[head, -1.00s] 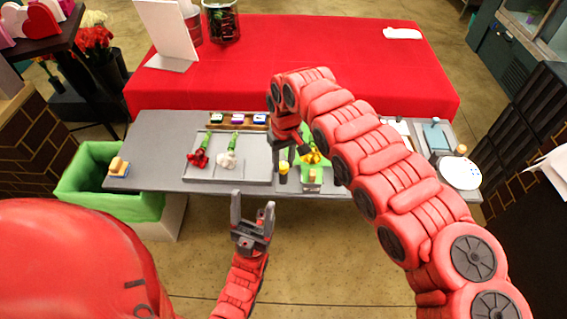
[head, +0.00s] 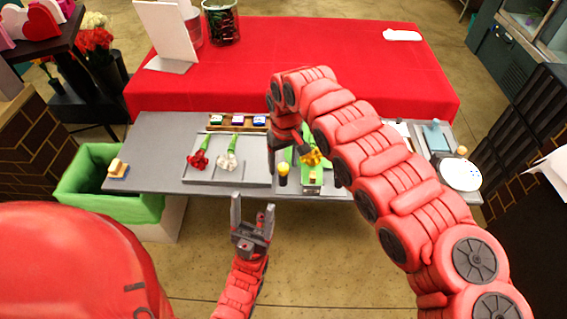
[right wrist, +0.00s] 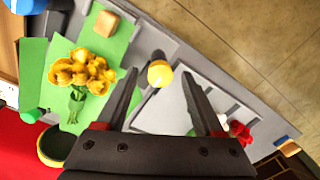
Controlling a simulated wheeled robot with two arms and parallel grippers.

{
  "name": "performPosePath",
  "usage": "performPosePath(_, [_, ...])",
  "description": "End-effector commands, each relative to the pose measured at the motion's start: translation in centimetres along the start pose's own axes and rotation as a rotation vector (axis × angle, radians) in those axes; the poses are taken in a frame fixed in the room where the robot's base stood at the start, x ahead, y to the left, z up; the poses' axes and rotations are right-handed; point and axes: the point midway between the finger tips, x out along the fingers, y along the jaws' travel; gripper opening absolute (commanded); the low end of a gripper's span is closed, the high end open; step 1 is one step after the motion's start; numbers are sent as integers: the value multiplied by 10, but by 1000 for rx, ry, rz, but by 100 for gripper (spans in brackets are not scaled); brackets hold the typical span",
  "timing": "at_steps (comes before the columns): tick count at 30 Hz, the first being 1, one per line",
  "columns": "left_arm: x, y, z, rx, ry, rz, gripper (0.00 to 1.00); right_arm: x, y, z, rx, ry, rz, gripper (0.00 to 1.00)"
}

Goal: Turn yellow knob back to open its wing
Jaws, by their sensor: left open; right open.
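The yellow knob (head: 283,168) tops a short dark post at the front of the grey table. It also shows in the right wrist view (right wrist: 160,73), between the lines of the two fingers. My right gripper (head: 286,149) is open above and just behind the knob, and no contact shows. Green panels (right wrist: 97,45) lie beside the knob; I cannot tell which one is its wing. Yellow flowers (right wrist: 82,72) lie on the green, partly hidden by my right arm in the head view. My left gripper (head: 252,210) is open and empty in front of the table.
A grey tray (head: 258,177) holds a red flower (head: 198,160) and a white flower (head: 228,160). Several small coloured blocks stand in a wooden rack (head: 215,122) behind it. A green-lined bin (head: 108,205) stands left. A wooden block (right wrist: 108,22) sits near the flowers.

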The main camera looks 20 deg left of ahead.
Motion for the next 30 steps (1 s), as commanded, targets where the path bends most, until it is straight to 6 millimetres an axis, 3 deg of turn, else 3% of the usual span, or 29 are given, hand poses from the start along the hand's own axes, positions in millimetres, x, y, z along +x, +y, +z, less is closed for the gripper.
performPosePath(5, [-12,1,2,0,0,0,69,-31,1,-2,-1,10,3,69])
performPosePath(14, [-29,1,5,0,0,0,69,-113,-1,-2,-2,9,3,69])
performPosePath(19, [-24,1,4,0,0,0,69,-150,-1,-1,-2,4,1,69])
performPosePath(24, [-19,1,3,0,0,0,69,-165,-1,0,-2,3,1,69])
performPosePath(30, [-19,1,3,0,0,0,69,-168,0,0,0,0,1,69])
